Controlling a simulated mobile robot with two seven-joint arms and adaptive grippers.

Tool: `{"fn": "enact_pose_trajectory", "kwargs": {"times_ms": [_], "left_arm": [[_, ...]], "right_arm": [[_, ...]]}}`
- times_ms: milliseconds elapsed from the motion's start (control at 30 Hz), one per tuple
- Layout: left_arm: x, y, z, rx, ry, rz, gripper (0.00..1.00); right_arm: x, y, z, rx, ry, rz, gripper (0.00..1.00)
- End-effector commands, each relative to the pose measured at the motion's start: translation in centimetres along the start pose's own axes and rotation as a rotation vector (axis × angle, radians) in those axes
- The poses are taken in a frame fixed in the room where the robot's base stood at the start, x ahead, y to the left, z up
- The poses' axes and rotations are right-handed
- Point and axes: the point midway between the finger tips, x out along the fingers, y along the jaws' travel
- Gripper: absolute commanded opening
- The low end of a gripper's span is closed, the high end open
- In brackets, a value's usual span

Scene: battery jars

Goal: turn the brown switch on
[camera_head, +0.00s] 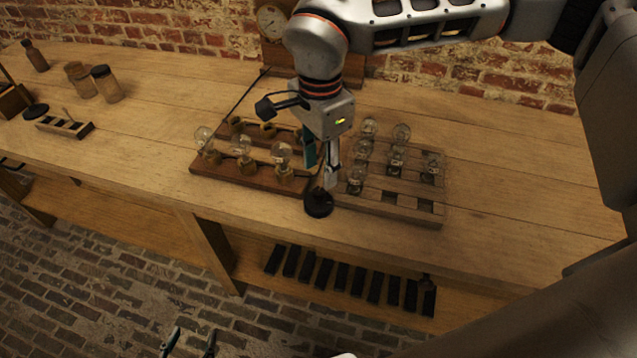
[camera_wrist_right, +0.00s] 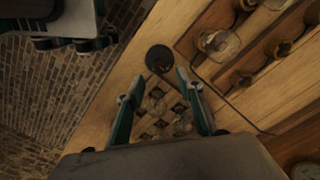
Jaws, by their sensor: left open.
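A dark round base (camera_head: 319,204), nearly black, stands near the front edge of the table. It may be the switch, but no brown colour is clear on it. It also shows as a dark disc (camera_wrist_right: 159,58) in the right wrist view, just beyond my fingertips. My right gripper (camera_head: 321,172) points down right above it in the head view and partly hides it. In the wrist view its fingers (camera_wrist_right: 158,80) are apart with nothing held between them. My left gripper (camera_head: 191,342) is open and empty at the bottom of the head view, in front of the table and low.
A wooden board with bulbs (camera_head: 225,182) stands left of the round base. A slotted wooden tray (camera_head: 400,212) with several glass bulbs stands right of it. Jars (camera_head: 106,84) and a small rack (camera_head: 64,127) are at the far left. A clock (camera_head: 272,22) stands behind.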

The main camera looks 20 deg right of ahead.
Motion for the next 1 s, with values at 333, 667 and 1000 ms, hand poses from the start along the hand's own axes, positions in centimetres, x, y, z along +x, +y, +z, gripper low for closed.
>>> {"fn": "enact_pose_trajectory", "kwargs": {"times_ms": [333, 667, 1000], "left_arm": [[0.1, 0.0, 0.2, 0.003, -0.001, -0.001, 0.50], [0.1, -0.1, 0.0, 0.004, 0.003, -0.003, 0.50], [0.1, -0.1, 0.0, 0.004, 0.003, -0.003, 0.50]], "right_arm": [[5.2, 0.1, 0.1, -0.001, -0.003, 0.004, 0.37], [6.1, 0.1, 0.1, -0.001, -0.003, 0.001, 0.37], [6.1, 0.1, 0.1, -0.001, -0.003, 0.001, 0.00]]}}
